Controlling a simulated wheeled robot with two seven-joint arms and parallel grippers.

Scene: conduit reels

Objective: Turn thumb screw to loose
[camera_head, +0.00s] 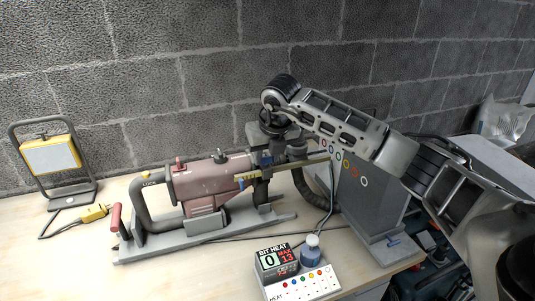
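A dull red drill-like machine (212,180) lies on a grey sled base (190,240) on the bench, pointing right. A brass-coloured bar (300,164) runs from its front toward a grey upright block (368,198) with a row of coloured rings. Small blue parts show on top of and near the machine's front; I cannot tell which is the thumb screw. My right arm comes in from the right, and its gripper (264,160) reaches down at the front of the machine, by the bar. Its fingers are too small and dark to tell open from shut. My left gripper is out of view.
A yellow work lamp (51,155) is at the left. A grey block wall (190,70) closes the back.

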